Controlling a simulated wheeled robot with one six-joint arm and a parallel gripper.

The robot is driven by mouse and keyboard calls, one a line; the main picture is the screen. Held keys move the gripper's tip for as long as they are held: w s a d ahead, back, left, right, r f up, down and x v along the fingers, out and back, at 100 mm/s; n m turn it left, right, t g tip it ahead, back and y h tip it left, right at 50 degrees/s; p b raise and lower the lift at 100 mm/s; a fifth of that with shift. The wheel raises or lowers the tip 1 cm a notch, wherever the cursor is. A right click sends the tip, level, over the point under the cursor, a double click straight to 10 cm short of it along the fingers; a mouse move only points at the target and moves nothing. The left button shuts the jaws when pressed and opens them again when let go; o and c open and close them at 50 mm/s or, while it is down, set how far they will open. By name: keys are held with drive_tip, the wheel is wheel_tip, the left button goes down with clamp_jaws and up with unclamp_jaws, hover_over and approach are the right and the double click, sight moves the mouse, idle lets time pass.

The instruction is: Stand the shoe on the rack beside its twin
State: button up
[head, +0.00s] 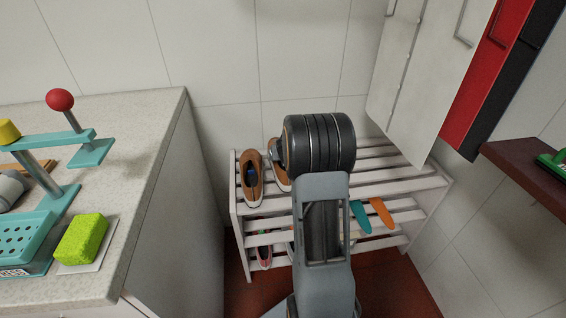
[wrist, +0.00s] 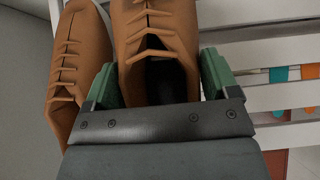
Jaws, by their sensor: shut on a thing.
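A brown lace-up shoe (wrist: 160,35) is between the two green fingers of my gripper (wrist: 160,80) in the wrist view. The fingers are shut on it near its dark opening. In the head view this shoe (head: 279,178) is partly hidden behind my arm, over the top of the white rack (head: 399,162). Its twin (head: 251,182) stands on the rack's top shelf at the left end, and shows in the wrist view (wrist: 80,62) at the left. The two shoes lie side by side, nearly parallel. I cannot tell whether the held shoe touches the slats.
A stone counter (head: 140,150) stands at the left. White panels (head: 425,80) hang above the rack's right end. The top shelf's right part is bare.

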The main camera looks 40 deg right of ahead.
drive_tip(key=shift+f+b, duration=0.8)
drive_tip(key=shift+f, duration=0.4)
